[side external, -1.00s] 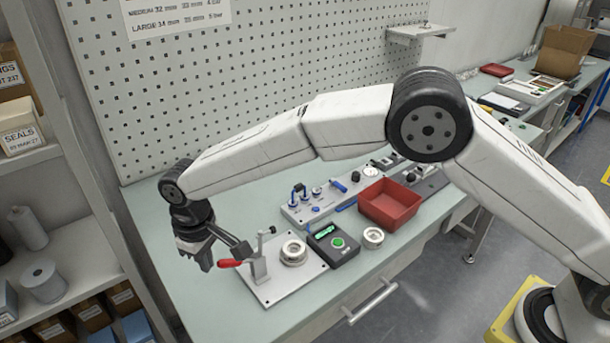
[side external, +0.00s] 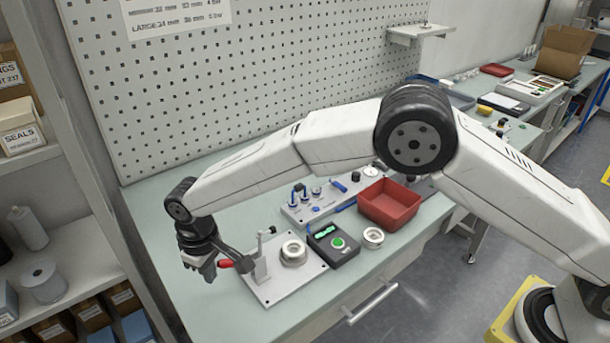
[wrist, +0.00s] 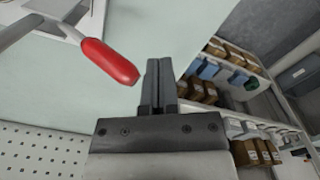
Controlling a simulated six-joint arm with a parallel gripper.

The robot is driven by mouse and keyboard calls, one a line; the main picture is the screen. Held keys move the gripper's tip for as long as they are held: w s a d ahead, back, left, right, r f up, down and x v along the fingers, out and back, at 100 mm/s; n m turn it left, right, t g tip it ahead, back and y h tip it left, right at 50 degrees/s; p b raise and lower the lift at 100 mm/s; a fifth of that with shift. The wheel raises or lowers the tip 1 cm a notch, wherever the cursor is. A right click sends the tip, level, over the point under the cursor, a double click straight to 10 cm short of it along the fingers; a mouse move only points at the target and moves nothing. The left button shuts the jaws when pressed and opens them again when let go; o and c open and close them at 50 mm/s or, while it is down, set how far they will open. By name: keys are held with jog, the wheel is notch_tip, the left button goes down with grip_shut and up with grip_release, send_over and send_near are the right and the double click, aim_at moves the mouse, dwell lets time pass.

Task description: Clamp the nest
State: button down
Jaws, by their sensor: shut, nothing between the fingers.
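The nest (side external: 293,252) is a pale metal ring on a light base plate (side external: 283,288) near the front left of the bench. A toggle clamp (side external: 261,268) stands on the plate just left of the nest. Its red handle (side external: 225,263) points left, away from the nest, and also shows in the wrist view (wrist: 110,62). My gripper (side external: 208,275) hangs beside the handle at the plate's left. In the wrist view its fingers (wrist: 158,65) are together and empty, with the red grip apart from them to the upper left.
A black box with a green button (side external: 338,243) and a loose metal ring (side external: 373,237) stand right of the plate. A red bin (side external: 390,203) and a grey fixture strip (side external: 318,202) lie behind. A pegboard (side external: 250,80) backs the bench, and a shelf unit (side external: 60,235) stands left.

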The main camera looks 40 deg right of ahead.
aim_at(224, 260)
jog(key=shift+d, duration=0.1)
dwell(0.3)
jog(key=shift+d+r, duration=0.3)
jog(key=shift+d, duration=0.65)
jog(key=shift+d+r, duration=0.4)
jog(key=shift+d, duration=0.1)
jog(key=shift+d+r, duration=0.55)
jog(key=shift+d, duration=0.15)
jog(key=shift+d+r, duration=0.1)
jog(key=shift+d, duration=0.1)
jog(key=shift+a, duration=0.2)
